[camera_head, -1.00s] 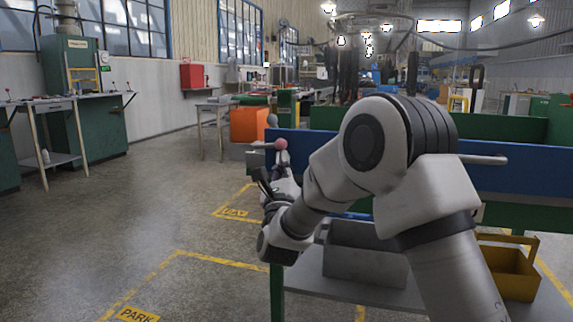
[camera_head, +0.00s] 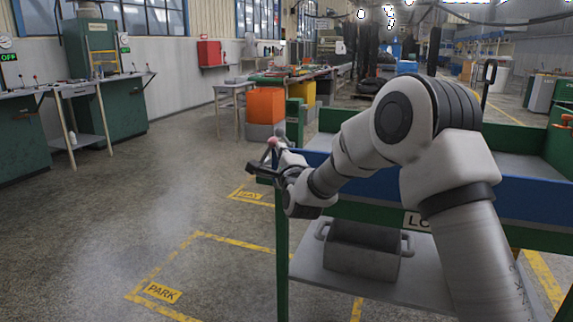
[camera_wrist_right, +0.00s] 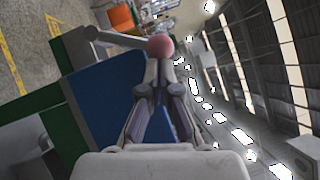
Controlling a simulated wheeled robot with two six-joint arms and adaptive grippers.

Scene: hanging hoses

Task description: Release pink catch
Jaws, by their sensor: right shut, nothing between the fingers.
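The pink catch is a round pink knob (camera_head: 272,141) at the near left corner of the blue-and-green cart (camera_head: 520,205). In the right wrist view, the pink knob (camera_wrist_right: 160,46) sits at the end of a pale rod that runs to the left. My right gripper (camera_head: 270,158) is at that corner, close below the knob. In the right wrist view, the fingers of my right gripper (camera_wrist_right: 158,72) are shut and empty, with their tips at the knob's lower edge. I cannot tell whether they touch it. My left gripper is not in view.
A grey bin (camera_head: 360,255) stands on the cart's lower shelf. An orange box (camera_head: 266,105) on a grey block is behind the corner. Yellow floor lines mark a PARK area (camera_head: 162,292). The floor to the left is open up to the green workbenches.

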